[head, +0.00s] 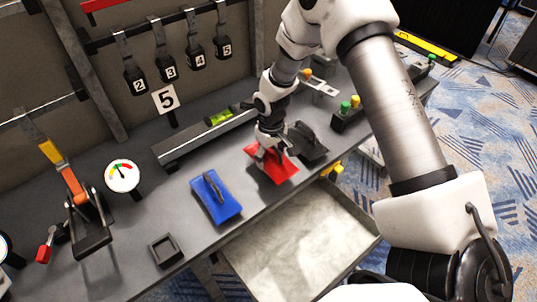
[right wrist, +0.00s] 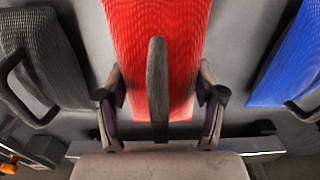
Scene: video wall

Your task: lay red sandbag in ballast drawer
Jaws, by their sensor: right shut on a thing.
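The red sandbag (head: 283,171) lies on or just above the grey bench between the blue and black bags; whether it touches the bench I cannot tell. In the right wrist view the red sandbag (right wrist: 157,45) shows its dark strap handle between my fingers. My right gripper (head: 268,155) is over the bag and shut on it at the handle; it also shows in the right wrist view (right wrist: 160,98). The ballast drawer (head: 366,226) is pulled open below the bench's front edge, and its pale floor looks empty. My left gripper is not in view.
A blue sandbag (head: 227,203) lies left of the red one and a black sandbag (head: 308,143) right of it. A level on a rail (head: 195,140), a gauge (head: 122,176), a toggle clamp (head: 92,235) and a small square tray (head: 165,251) are also on the bench.

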